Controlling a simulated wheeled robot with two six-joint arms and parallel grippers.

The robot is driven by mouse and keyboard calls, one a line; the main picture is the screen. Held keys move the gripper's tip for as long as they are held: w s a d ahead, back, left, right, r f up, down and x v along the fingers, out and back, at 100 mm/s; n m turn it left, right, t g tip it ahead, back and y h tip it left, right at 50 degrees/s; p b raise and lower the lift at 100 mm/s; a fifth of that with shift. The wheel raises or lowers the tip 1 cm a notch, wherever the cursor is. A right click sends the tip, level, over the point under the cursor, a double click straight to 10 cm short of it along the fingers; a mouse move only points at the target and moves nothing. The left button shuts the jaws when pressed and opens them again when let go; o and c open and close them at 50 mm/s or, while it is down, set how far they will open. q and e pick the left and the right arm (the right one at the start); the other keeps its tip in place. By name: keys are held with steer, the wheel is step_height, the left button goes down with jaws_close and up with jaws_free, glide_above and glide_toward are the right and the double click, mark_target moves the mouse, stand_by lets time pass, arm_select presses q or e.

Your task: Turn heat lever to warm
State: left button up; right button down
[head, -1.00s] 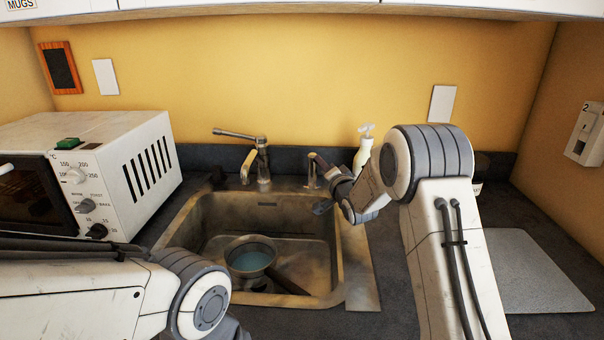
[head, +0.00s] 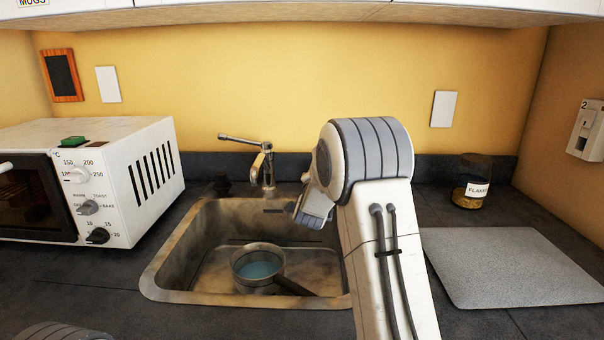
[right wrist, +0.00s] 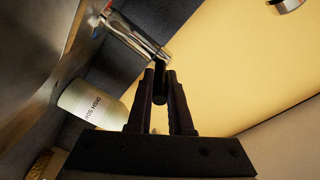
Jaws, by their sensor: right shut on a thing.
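In the right wrist view, my right gripper (right wrist: 161,78) is shut on the dark end of the heat lever (right wrist: 160,92). The lever joins a chrome fitting (right wrist: 138,38); small red and blue marks show near the fitting's far end. How far the lever is turned cannot be read. In the head view, my own right arm hides this lever and the jaws, behind the sink's right rear. My left gripper is outside the views; only a bit of my left arm shows at the bottom left.
A dish soap bottle (right wrist: 92,104) stands close beside the gripper. The sink (head: 165,268) holds a pan (head: 258,262) with bluish contents, near the tap (head: 262,165). A toaster oven (head: 140,225) with dials is left. A jar (head: 470,183) and grey board (head: 510,265) are right.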

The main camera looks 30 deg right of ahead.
steer(key=shift+a, duration=0.1)
stand_by(0.3)
steer(key=c, duration=0.8)
jaws_free()
steer(key=shift+c, duration=0.2)
steer(key=shift+s, duration=0.1)
steer(key=b+v, duration=0.1)
steer(key=v, duration=0.9)
steer(key=shift+s+a, duration=0.15)
steer(key=shift+r, duration=0.1)
